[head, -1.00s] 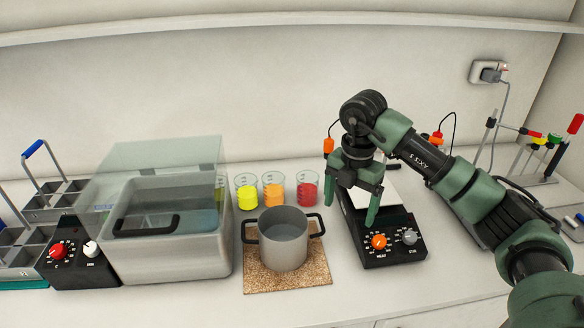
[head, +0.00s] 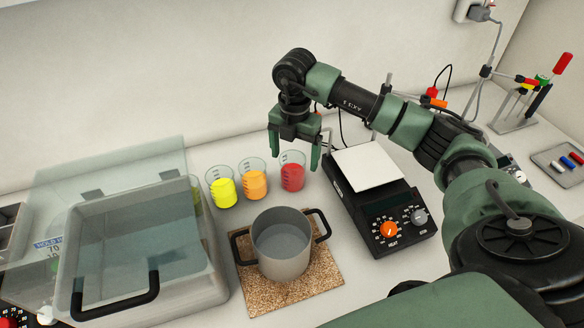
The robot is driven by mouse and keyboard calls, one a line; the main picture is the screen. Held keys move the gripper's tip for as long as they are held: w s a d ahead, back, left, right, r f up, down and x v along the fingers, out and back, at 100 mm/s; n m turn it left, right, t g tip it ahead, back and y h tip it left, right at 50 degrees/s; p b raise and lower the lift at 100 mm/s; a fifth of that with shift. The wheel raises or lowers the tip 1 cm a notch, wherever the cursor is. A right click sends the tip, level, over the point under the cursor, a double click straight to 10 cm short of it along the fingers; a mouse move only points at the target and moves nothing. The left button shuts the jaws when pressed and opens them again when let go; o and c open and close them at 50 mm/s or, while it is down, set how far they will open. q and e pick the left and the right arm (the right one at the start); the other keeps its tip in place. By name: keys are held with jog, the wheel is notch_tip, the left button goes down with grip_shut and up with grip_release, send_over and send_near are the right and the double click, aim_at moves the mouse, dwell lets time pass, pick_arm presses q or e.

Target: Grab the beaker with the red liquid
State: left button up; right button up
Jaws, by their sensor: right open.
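The beaker with red liquid (head: 292,177) stands on the counter in the head view, at the right end of a short row of beakers. Beside it stand a beaker with orange liquid (head: 255,185) and one with yellow liquid (head: 223,191). My right gripper (head: 296,160) is open and points down. Its fingers show on either side of the red beaker's upper part, with the tips near rim height. I cannot tell how far apart in depth they are. The gripper looks empty. My left gripper is not in view.
A metal pot (head: 281,248) with black handles stands on a cork mat (head: 318,277) in front of the beakers. A hot plate (head: 398,224) is to the right. A water bath (head: 190,275) with a clear lid is at the left. A tube rack (head: 515,122) stands far right.

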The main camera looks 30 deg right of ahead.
jog(key=shift+w+a+f, duration=0.1)
jog(key=shift+f, duration=0.55)
notch_tip(320, 180, down, 4)
jog(key=p, duration=0.2)
jog(key=shift+f+p, duration=0.2)
jog(key=shift+p, duration=0.1)
jog(key=shift+f, duration=0.3)
jog(key=c, duration=1.7)
jog(key=shift+w+r, duration=0.1)
jog(key=shift+r, duration=0.15)
